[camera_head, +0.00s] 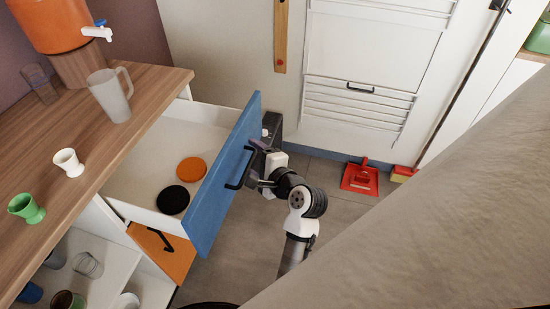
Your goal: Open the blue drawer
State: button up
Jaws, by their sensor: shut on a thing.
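The blue drawer (212,208) stands pulled well out from under the wooden counter at the left. Its white inside shows, with an orange disc (191,169) and a black disc (173,200) lying on the drawer floor. A dark bar handle (240,168) is on the outer face of the blue front. My gripper (253,175) is at this handle, to the right of the front, and is shut on it. The fingertips are small and partly hidden by the handle and the gripper body. My arm reaches up from the lower middle.
The wooden counter (140,90) holds a frosted jug (109,95), a white cup (68,162), a green cup (26,207) and an orange dispenser. An orange drawer front (165,252) is below the blue one. A red dustpan (361,177) lies by the back wall. Grey floor is open around my arm.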

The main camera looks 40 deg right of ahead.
jog(key=shift+s+a+r, duration=0.15)
jog(key=shift+s+r, duration=0.15)
jog(key=shift+s, duration=0.3)
jog(key=shift+s+a+r, duration=0.15)
jog(key=shift+s+r, duration=0.1)
jog(key=shift+s, duration=0.3)
jog(key=c, duration=0.4)
jog(key=s, duration=0.3)
jog(key=s+f, duration=0.1)
jog(key=s, duration=0.2)
jog(key=s+a+f, duration=0.1)
jog(key=s, duration=0.2)
jog(key=shift+f, duration=0.15)
jog(key=shift+c, duration=0.2)
jog(key=shift+s, duration=0.1)
